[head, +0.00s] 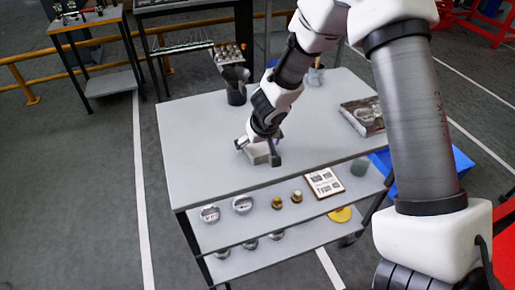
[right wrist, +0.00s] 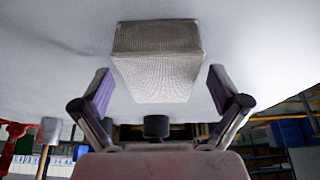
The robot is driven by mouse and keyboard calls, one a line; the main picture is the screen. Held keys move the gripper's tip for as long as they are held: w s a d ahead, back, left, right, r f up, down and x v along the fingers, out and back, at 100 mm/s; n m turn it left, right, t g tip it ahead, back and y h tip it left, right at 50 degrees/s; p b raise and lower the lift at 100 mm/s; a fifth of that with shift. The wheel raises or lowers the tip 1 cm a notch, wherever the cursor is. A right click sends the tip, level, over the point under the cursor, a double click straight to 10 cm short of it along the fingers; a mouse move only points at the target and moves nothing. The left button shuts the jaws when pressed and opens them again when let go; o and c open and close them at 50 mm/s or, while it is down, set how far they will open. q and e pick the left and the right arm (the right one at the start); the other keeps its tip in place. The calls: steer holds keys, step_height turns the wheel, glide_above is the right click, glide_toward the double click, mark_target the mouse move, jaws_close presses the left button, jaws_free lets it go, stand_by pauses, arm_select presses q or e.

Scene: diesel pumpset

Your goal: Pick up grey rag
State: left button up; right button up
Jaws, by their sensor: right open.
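The grey rag (head: 259,153) is a folded, block-like bundle on the top of the grey trolley, near its front edge. It also shows in the right wrist view (right wrist: 158,62) as a woven, light grey block. My right gripper (head: 257,151) is at the rag, with one finger on each side of it. In the right wrist view my right gripper (right wrist: 160,78) is open, and gaps show between the purple finger pads and the rag. The gripper partly hides the rag in the head view. My left gripper is not in view.
The trolley top (head: 205,145) is mostly clear. A dark jug (head: 235,85) stands at its back, a small container (head: 316,75) farther right, and a printed packet (head: 364,115) at the right. The lower shelf (head: 225,232) holds round metal parts, small brass pieces and a card (head: 324,183).

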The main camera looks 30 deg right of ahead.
mark_target(252, 157)
steer(key=shift+f+b, duration=0.15)
steer(key=shift+b, duration=0.15)
steer(key=c, duration=1.3)
steer(key=shift+r+p, duration=0.65)
steer(key=shift+p, duration=0.2)
steer(key=shift+c, duration=0.2)
step_height(252, 157, up, 2)
steer(key=shift+r+p, duration=0.25)
steer(key=shift+p, duration=0.3)
steer(key=s+a+b, duration=0.4)
steer(key=s+b, duration=0.1)
steer(key=shift+a+r, duration=0.1)
steer(key=shift+a, duration=0.05)
steer(key=s+a+r, duration=0.1)
steer(key=s+a, duration=0.5)
steer(key=s, duration=0.1)
steer(key=shift+r, duration=0.3)
